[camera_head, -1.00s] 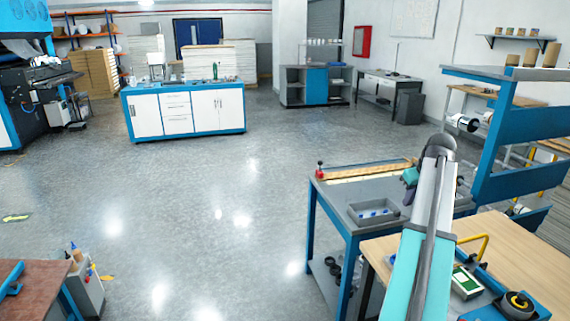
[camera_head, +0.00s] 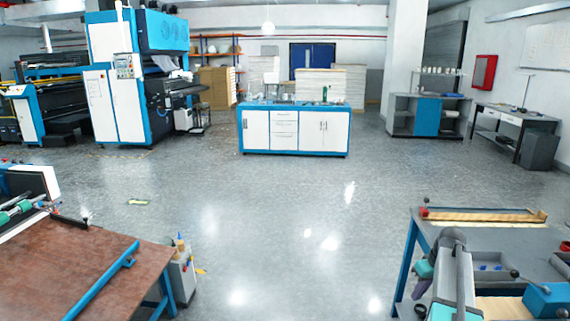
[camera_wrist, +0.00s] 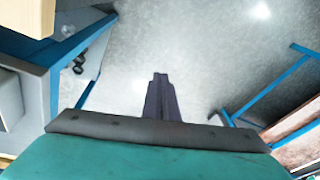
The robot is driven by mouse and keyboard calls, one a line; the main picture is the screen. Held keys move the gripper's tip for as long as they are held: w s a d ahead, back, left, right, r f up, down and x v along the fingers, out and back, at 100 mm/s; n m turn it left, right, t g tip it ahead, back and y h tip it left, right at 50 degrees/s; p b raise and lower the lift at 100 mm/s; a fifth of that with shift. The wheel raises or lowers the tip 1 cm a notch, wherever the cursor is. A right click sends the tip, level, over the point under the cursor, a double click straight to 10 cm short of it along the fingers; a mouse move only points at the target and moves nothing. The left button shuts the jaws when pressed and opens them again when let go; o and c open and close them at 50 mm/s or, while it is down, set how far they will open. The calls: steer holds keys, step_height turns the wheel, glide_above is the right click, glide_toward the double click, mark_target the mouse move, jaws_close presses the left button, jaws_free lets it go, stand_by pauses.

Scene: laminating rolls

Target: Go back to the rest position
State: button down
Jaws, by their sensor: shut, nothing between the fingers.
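My gripper (camera_wrist: 160,82) shows in the wrist view as dark fingers held together, with nothing between them. It hangs over bare grey floor, between a blue-framed table on the left and a blue leg frame on the right. In the head view my arm is at the bottom right, in front of the grey worktable (camera_head: 490,237). My gripper also shows there (camera_head: 419,290), small and dark, at the left side of the arm, by the table's left edge.
A brown-topped table (camera_head: 75,265) with a blue rail stands at the lower left, a grey bin (camera_head: 183,277) beside it. A white and blue cabinet (camera_head: 295,130) and a large blue and white machine (camera_head: 120,90) stand farther back. The floor (camera_head: 290,210) between is open.

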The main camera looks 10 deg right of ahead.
steer(key=s+a+f+n+g+y, duration=0.1)
steer(key=s+a+f+g, duration=0.15)
steer(key=a+f, duration=1.05)
steer(key=s+a+f+n+g, duration=0.2)
steer(key=s+a+f, duration=0.2)
steer(key=a+f, duration=0.95)
steer(key=s+a+f+g, duration=0.2)
steer(key=s+a+f, duration=0.4)
steer(key=s+a, duration=0.6)
steer(key=s+a+f+m+h, duration=0.1)
steer(key=s+f, duration=0.1)
steer(key=s, duration=0.5)
steer(key=s+a+f+m+g+h, duration=0.1)
steer(key=s+f+m, duration=0.1)
steer(key=s, duration=0.5)
steer(key=shift+s+a+f+m, duration=0.3)
steer(key=shift+a, duration=0.1)
